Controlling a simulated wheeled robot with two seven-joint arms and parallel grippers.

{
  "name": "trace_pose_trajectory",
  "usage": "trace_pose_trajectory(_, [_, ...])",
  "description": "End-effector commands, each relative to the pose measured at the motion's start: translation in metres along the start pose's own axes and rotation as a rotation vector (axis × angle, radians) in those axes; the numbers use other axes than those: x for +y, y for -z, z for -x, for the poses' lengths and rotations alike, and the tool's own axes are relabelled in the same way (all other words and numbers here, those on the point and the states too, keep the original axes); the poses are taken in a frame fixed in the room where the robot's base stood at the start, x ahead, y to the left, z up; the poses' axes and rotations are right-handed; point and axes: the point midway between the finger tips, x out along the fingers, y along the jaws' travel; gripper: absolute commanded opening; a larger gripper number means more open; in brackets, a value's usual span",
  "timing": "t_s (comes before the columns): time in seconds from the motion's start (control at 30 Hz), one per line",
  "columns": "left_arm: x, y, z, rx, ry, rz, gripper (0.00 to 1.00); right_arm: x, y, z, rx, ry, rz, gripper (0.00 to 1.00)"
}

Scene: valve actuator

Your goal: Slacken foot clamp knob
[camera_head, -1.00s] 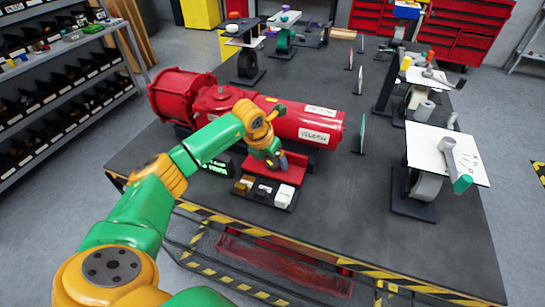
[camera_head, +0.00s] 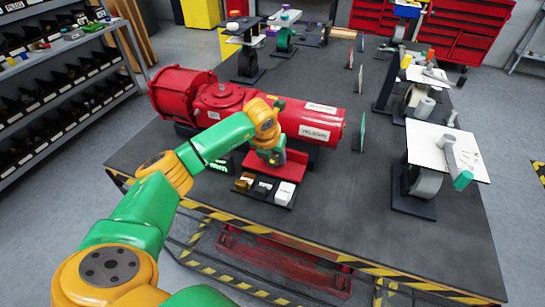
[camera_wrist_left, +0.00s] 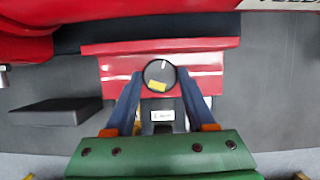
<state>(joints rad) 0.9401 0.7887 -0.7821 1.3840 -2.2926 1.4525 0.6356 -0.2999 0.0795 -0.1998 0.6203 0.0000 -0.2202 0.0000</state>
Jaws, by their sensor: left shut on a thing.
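A round dark knob (camera_wrist_left: 159,75) with a white tick and a yellow mark sits at the red foot bracket (camera_wrist_left: 205,62) in the left wrist view. My left gripper (camera_wrist_left: 160,80) is shut on the knob, with one blue-grey finger on each side of it. In the head view my left gripper (camera_head: 274,160) reaches down to the red foot bracket (camera_head: 291,172) in front of the red valve actuator (camera_head: 225,100). The knob is hidden there behind the gripper. My right gripper is not in view.
A dark tray (camera_head: 262,201) with small boxes lies just in front of the bracket. A white-topped stand (camera_head: 425,150) with a grey and teal handle stands to the right. The dark bench top (camera_head: 350,220) between is clear. Shelves with bins (camera_head: 60,90) stand at left.

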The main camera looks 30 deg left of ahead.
Motion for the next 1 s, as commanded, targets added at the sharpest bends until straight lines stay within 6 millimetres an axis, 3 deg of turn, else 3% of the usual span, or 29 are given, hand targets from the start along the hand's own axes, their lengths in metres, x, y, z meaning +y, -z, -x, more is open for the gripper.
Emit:
trace_pose_trajectory(0.4, [-0.0022, -0.0011, -0.0001, -0.004, -0.079, 0.194, 0.0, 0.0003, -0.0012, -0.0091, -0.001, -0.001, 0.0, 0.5])
trace_pose_trajectory(1.0, [-0.002, -0.0015, 0.0008, -0.004, -0.096, 0.233, 0.0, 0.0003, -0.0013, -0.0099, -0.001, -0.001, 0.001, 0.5])
